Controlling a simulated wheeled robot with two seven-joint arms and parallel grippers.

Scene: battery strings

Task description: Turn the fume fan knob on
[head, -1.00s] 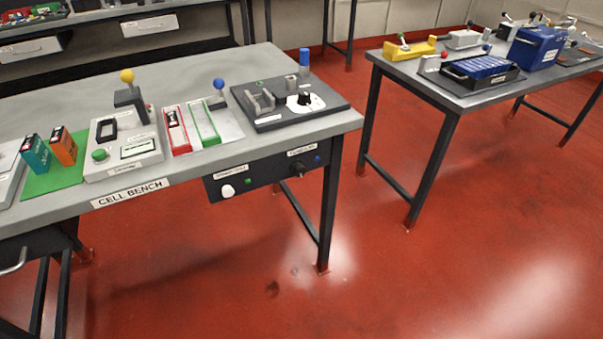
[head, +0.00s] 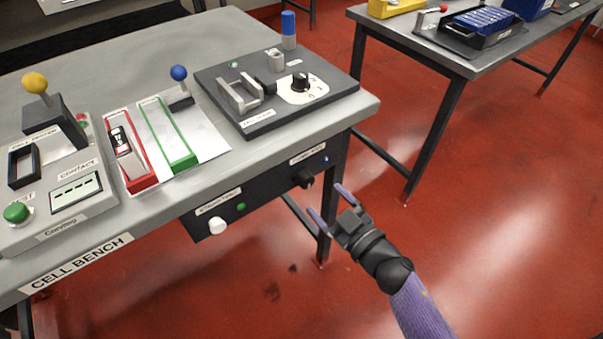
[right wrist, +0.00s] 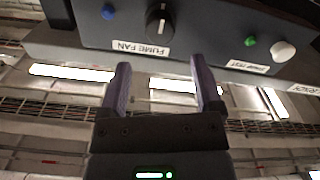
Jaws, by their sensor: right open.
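The fume fan knob (head: 303,178) is a black knob on the dark panel (head: 262,187) under the front edge of the cell bench. In the right wrist view the knob (right wrist: 159,22) has a white pointer line and sits by a "FUME FAN" label (right wrist: 142,48). A blue light or button (right wrist: 108,12) is beside it. My right gripper (head: 329,205) is open and empty, in front of the panel and a little right of the knob, apart from it. In the right wrist view its fingers (right wrist: 160,88) point toward the panel. My left gripper is not in view.
A white knob (head: 217,226) and green button (head: 241,206) share the panel. A dark board with a dial (head: 300,88) stands on the bench above. A bench leg (head: 325,243) is close behind my right gripper.

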